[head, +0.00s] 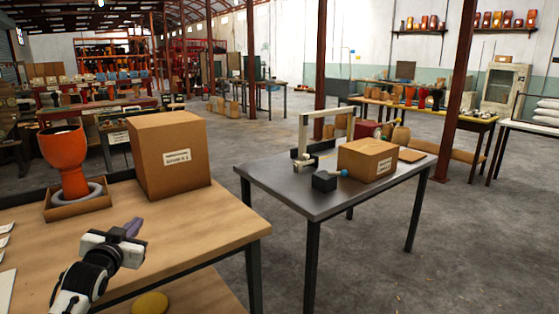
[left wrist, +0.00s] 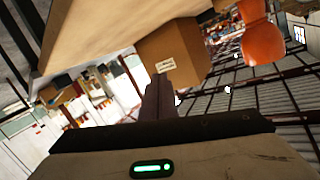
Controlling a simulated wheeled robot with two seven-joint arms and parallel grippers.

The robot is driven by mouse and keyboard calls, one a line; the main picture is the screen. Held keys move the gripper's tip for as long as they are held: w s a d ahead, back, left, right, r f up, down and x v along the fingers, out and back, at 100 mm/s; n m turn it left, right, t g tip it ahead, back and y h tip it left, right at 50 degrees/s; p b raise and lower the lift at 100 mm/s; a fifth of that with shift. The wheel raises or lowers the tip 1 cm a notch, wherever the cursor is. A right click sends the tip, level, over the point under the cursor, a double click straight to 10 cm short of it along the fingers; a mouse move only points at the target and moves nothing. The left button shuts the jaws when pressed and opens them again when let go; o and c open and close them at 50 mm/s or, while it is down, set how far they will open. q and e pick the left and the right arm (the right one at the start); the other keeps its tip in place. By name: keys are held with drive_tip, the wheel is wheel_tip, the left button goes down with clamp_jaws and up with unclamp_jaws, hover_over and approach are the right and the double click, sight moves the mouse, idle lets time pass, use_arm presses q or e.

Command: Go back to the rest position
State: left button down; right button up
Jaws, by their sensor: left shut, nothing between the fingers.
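My left gripper (head: 132,228) is shut and empty above the front part of the wooden table (head: 205,236). Its fingers also show in the left wrist view (left wrist: 158,92), pressed together. An orange goblet drum (head: 64,158) stands upright in a low cardboard tray (head: 80,208) with a grey ring around its foot. It also shows in the left wrist view (left wrist: 263,42). The gripper is to the right of the drum and in front of it, apart from it. My right gripper is not in view.
A large labelled cardboard box (head: 168,158) stands on the wooden table behind the gripper. A dark metal table (head: 300,190) to the right bears a smaller box (head: 366,160) and a metal frame (head: 304,130). Bare floor (head: 440,240) lies to the right.

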use_arm(q)
drive_tip(key=s+d+f+g+h, duration=0.1)
drive_tip(key=s+d+f, duration=0.3)
drive_tip(key=s+f, duration=0.35)
drive_tip(key=s+d+f+m+g+h, duration=0.1)
drive_tip(key=s+d+f+g, duration=0.1)
drive_tip(key=s+d+f, duration=0.55)
drive_tip(key=s+d+f+g+h, duration=0.1)
drive_tip(key=s+d+f, duration=0.1)
drive_tip(key=s+f, duration=0.55)
drive_tip(key=s+d+f+g, duration=0.1)
drive_tip(key=s+d+f, duration=0.1)
drive_tip(key=s, duration=0.5)
drive_tip(key=s+d+f+g+h, duration=0.1)
drive_tip(key=s+d+f, duration=0.2)
drive_tip(key=s, duration=0.4)
drive_tip(key=s+d+f+g, duration=0.1)
drive_tip(key=s+d+f, duration=0.2)
drive_tip(key=s, duration=0.4)
drive_tip(key=shift+f+n+h, duration=0.3)
drive_tip(key=shift+f+n, duration=0.1)
